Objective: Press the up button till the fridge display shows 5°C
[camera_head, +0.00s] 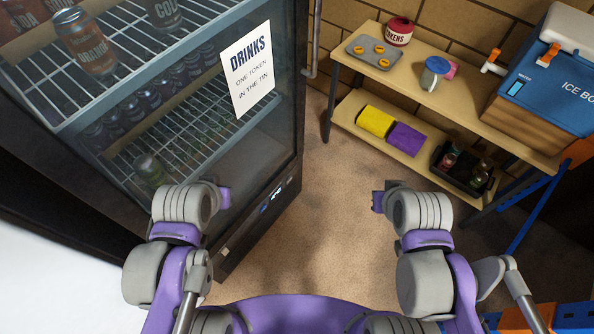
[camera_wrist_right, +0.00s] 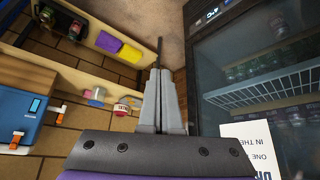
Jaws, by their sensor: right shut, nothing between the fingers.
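The drinks fridge (camera_head: 287,140) stands at the left in the head view, its glass door closed. Its small lit display (camera_head: 275,194) is on the dark strip below the glass, with a bluish spot beside it. The display also shows at the top of the right wrist view (camera_wrist_right: 208,15); it ends in °C, but the digit is too small to read surely. I cannot make out the up button. My right gripper (camera_wrist_right: 160,74) is shut and empty, apart from the fridge. My left arm is in front of the fridge's lower part; its fingers are not visible.
A wooden shelf unit (camera_head: 455,92) stands at the back right, with a red tokens tin (camera_head: 399,31), a grey tray (camera_head: 373,53) and a blue ice box (camera_head: 545,90). A paper sign (camera_head: 248,70) is on the fridge door. The floor (camera_head: 318,235) between my arms is clear.

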